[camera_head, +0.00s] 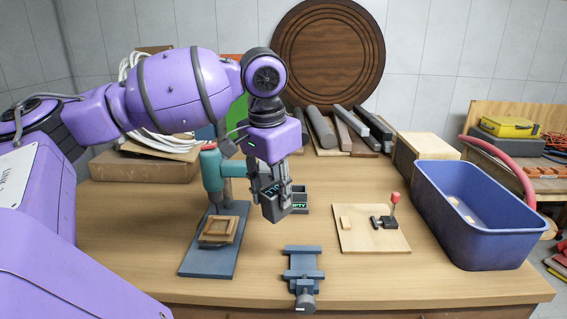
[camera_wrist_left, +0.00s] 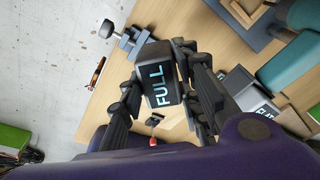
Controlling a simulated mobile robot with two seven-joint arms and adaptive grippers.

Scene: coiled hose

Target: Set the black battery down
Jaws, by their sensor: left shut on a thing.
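My left gripper (camera_head: 272,190) is shut on the black battery (camera_head: 277,206) and holds it above the middle of the workbench (camera_head: 345,275). In the left wrist view the battery (camera_wrist_left: 158,85) sits between the two fingers and shows the word FULL. My right gripper does not show in either view.
A teal drill press (camera_head: 212,175) on a blue base stands left of the battery. A blue vise (camera_head: 303,270) is in front. A board with a red-knobbed toggle clamp (camera_head: 394,205) and a large blue bin (camera_head: 475,215) are to the right. Bare bench lies between the vise and the board.

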